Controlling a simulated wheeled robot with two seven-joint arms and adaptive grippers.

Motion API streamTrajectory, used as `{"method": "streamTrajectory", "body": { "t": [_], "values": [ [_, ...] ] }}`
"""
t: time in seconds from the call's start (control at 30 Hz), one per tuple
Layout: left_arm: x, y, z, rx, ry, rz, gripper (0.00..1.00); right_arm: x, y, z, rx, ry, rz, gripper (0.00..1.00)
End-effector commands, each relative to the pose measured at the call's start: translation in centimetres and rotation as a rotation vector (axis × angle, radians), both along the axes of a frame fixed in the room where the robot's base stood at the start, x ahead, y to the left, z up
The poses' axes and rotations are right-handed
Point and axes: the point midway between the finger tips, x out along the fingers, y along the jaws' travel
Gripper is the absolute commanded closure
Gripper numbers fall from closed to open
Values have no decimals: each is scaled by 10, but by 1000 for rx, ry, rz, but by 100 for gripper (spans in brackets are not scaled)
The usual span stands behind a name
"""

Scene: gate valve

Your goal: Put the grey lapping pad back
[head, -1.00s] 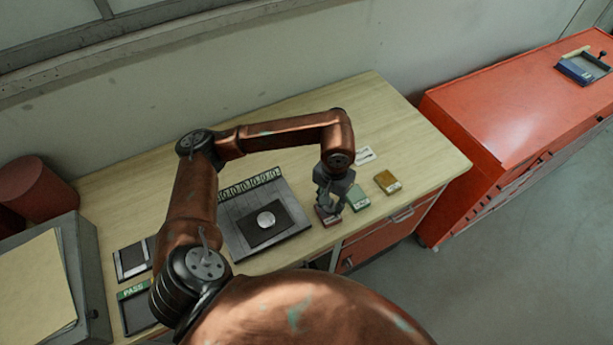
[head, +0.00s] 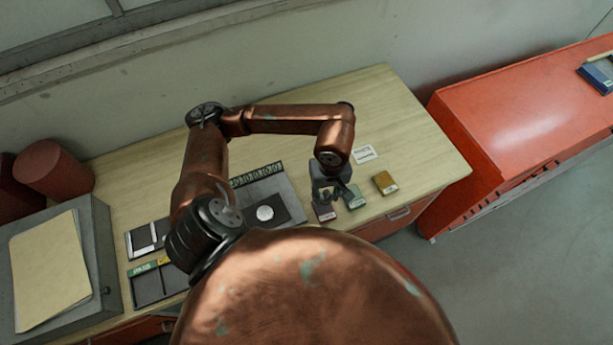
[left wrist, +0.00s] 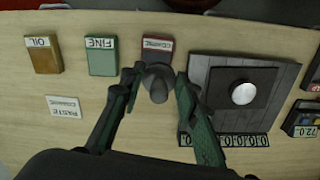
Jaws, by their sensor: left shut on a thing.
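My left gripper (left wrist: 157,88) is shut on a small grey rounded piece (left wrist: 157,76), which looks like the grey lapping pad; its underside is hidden. In the head view the gripper (head: 328,190) is just behind the red block (head: 325,213) marked coarse. In the left wrist view the held piece is right by this red block (left wrist: 157,48) and overlaps its edge. I cannot tell whether they touch. A green block (head: 355,198) marked fine stands beside it. My right gripper is not in view.
A yellow oil block (head: 385,182) and a white paste label (head: 364,154) lie to the right. A grey plate (head: 285,219) with a dark square and silver disc (head: 265,213) lies left of the gripper. A pass tray (head: 150,290) is at front left. The table's back right is clear.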

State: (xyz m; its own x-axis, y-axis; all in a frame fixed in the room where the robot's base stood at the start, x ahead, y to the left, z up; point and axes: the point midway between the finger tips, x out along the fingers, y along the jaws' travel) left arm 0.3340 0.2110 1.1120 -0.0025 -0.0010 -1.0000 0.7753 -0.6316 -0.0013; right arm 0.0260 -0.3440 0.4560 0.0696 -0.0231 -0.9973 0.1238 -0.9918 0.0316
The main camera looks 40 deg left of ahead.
Motion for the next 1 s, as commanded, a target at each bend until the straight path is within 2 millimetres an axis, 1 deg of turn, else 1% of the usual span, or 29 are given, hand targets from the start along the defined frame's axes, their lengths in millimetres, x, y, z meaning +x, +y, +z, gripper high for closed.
{"method": "streamTrajectory", "body": {
  "t": [0.03,0.1,0.2,0.37,0.53,0.6,0.73,0.8,1.0],
  "values": [
    [-2,0,3,0,0,17,93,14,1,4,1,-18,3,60],
    [-2,4,2,1,2,36,93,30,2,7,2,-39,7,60],
    [4,17,-5,3,5,45,93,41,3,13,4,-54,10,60],
    [21,49,-20,2,7,46,93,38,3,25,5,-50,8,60],
    [40,84,-38,2,6,43,93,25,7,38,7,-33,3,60],
    [45,92,-54,-1,6,41,93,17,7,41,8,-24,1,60],
    [53,107,-75,-1,5,38,93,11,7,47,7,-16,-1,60],
    [57,112,-83,-1,2,37,93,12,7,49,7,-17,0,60],
    [62,121,-96,-1,2,36,93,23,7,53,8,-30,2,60]
  ]
}}
